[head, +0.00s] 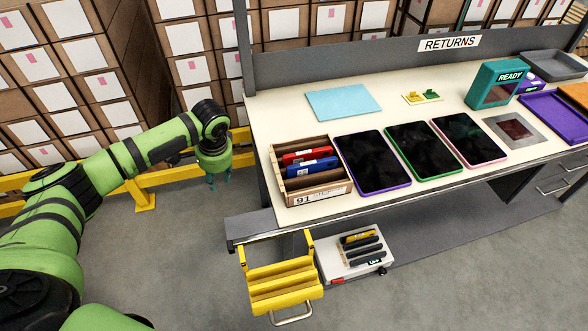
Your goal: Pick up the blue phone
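The blue phone (318,166) stands on edge in an open brown carton (318,192) at the left front of the returns table. A red phone (296,156) stands just behind it. The carton walls hide the lower parts of both. My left gripper (219,180) points down off the table's left edge, left of the carton and apart from it. Its teal fingertips are spread and nothing shows between them. My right gripper is out of view.
Tablets in purple (371,162), green (423,150) and pink (468,139) frames lie right of the carton. A light blue sheet (343,103) lies behind it. A yellow rail (150,182) runs behind my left arm. A yellow rack (283,285) stands below the table's front.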

